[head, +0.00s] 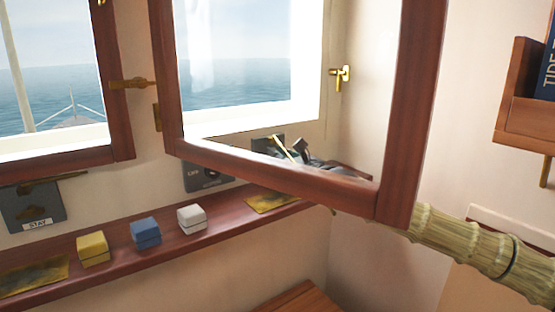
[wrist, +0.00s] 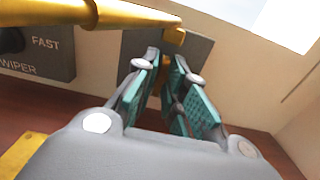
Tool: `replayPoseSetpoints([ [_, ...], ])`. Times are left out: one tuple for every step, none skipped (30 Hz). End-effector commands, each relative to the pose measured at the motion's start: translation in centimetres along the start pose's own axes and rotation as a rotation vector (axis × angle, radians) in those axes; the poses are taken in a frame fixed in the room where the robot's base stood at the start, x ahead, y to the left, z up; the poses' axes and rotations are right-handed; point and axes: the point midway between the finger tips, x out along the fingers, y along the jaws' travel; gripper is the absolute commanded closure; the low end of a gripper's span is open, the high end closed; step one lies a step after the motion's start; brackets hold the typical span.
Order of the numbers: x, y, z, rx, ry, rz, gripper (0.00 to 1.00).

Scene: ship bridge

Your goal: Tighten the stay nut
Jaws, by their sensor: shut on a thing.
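In the wrist view my gripper (wrist: 167,62) has its two teal-padded fingers close together around a small brass part, the stay nut (wrist: 168,76), in front of a dark wall plate (wrist: 137,46). The fingers hide much of the nut. A brass stay bar (wrist: 90,13) crosses the top left and ends just above the fingertips. In the head view the bar (head: 284,148) and my gripper (head: 296,155) show small and partly hidden behind the lower part of the open, wood-framed window (head: 398,150).
A wiper switch panel (wrist: 40,58) stands left of the fingers; it also shows in the head view (head: 205,176). The wooden shelf (head: 115,250) holds a yellow box (head: 92,249), a blue box (head: 145,233) and a white box (head: 191,219). A plate marked STAY (head: 33,207) is at left.

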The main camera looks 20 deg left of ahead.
Motion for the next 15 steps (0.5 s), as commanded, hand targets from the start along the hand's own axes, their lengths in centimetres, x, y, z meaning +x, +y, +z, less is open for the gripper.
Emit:
replayPoseSetpoints([
  [0.0, -0.04, -0.09, 0.004, 0.001, -0.001, 1.0],
  [0.0, -0.05, -0.08, 0.006, 0.001, -0.001, 1.0],
  [0.0, -0.05, -0.07, 0.007, 0.001, -0.001, 1.0],
  [0.0, -0.05, -0.07, 0.008, 0.001, -0.001, 1.0],
  [0.0, -0.05, -0.07, 0.008, 0.001, -0.001, 1.0],
  [0.0, -0.05, -0.07, 0.008, 0.001, -0.001, 1.0],
  [0.0, -0.05, -0.07, 0.008, 0.001, -0.001, 1.0],
  [0.0, -0.05, -0.07, 0.008, 0.001, -0.001, 1.0],
  [0.0, -0.06, -0.07, 0.007, 0.001, -0.001, 1.0],
  [0.0, -0.06, -0.07, 0.007, 0.001, -0.001, 1.0],
  [0.0, -0.06, -0.07, 0.007, 0.001, -0.001, 1.0],
  [0.0, -0.06, -0.07, 0.007, 0.001, -0.001, 1.0],
  [0.0, -0.06, -0.07, 0.007, 0.001, -0.001, 0.85],
  [0.0, -0.06, -0.07, 0.007, 0.001, -0.001, 0.8],
  [0.0, -0.06, -0.06, 0.007, 0.001, -0.001, 0.72],
])
